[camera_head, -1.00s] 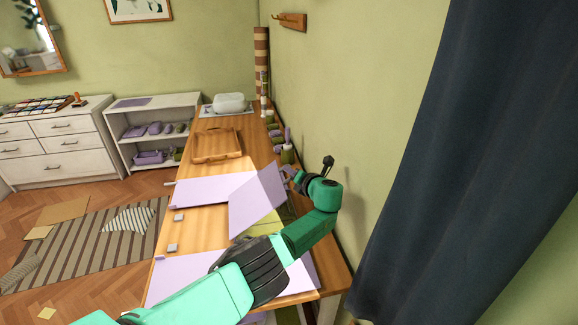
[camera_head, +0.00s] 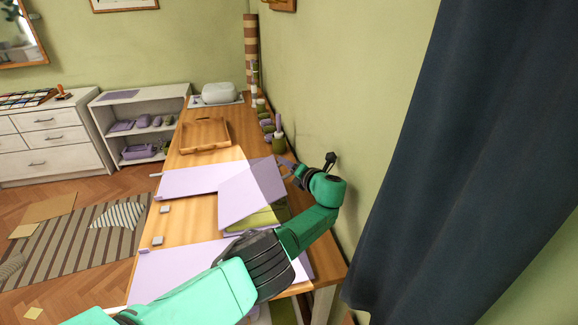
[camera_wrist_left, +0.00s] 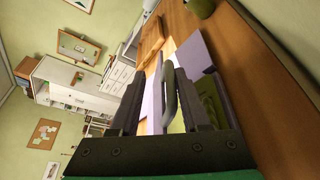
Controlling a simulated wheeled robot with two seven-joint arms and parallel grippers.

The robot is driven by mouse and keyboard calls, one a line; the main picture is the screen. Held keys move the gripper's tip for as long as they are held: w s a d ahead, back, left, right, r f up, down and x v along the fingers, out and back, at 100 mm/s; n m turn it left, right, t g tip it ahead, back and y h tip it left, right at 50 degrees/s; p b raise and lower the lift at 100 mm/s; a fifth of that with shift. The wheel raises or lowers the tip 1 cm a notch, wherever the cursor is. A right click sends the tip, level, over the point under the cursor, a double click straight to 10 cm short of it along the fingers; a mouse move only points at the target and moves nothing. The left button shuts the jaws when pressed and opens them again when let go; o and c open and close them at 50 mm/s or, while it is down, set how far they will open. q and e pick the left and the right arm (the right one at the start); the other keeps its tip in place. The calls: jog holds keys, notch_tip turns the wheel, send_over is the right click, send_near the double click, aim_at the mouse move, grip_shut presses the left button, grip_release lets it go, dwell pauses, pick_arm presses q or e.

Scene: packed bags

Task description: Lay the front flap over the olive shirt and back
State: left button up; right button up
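The lavender front flap (camera_head: 245,195) stands tilted up over the middle of the table, between two flat lavender panels (camera_head: 190,182). The olive shirt (camera_head: 258,220) shows as a strip under and beside it; the rest is hidden by the flap and my arm. My left gripper (camera_head: 288,168) is at the flap's far right edge, by the wall side. In the left wrist view its dark fingers (camera_wrist_left: 163,112) stand apart, with a grey curved bar (camera_wrist_left: 170,90) between them; I cannot tell whether they touch it. My right gripper is not in view.
A wooden tray (camera_head: 206,134) and a white container (camera_head: 220,93) stand farther along the table. Small bottles (camera_head: 278,143) line the wall side, close to my left wrist. Two small grey blocks (camera_head: 158,240) lie at the left edge. A dark curtain (camera_head: 430,150) hangs at right.

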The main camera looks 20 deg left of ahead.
pick_arm(q)
jog(key=shift+r, duration=0.1)
jog(key=shift+r+p, duration=0.35)
jog(key=shift+p, duration=0.05)
notch_tip(320, 180, up, 19)
jog(key=p, duration=0.3)
jog(key=shift+p, duration=0.3)
